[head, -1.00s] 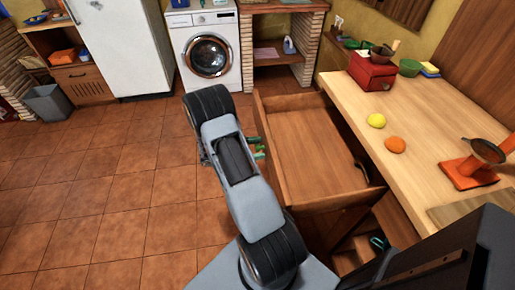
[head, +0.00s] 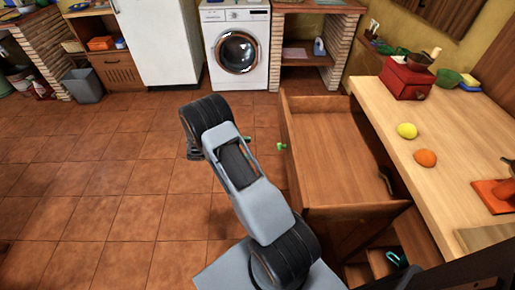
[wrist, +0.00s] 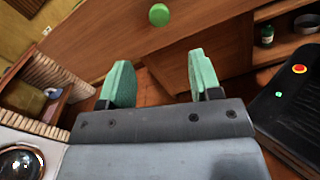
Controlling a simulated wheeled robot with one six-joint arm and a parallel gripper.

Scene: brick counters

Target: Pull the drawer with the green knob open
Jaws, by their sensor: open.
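The drawer (head: 338,150) under the wooden counter is pulled far out, and its inside shows from above. A dark thing lies at its counter-side end. Its green knob (head: 282,146) sticks out from the drawer front on the left. In the wrist view the knob (wrist: 158,14) is beyond my fingertips, near the top edge. My gripper (wrist: 160,78) is open, with two green fingers apart and nothing between them. In the head view my arm hides most of the gripper. One green fingertip shows left of the knob, with a gap between them.
The counter (head: 450,170) holds a red box (head: 405,80), a yellow ball (head: 407,130) and an orange ball (head: 426,158). A washing machine (head: 236,50) stands at the back. Tiled floor (head: 110,170) is clear to the left.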

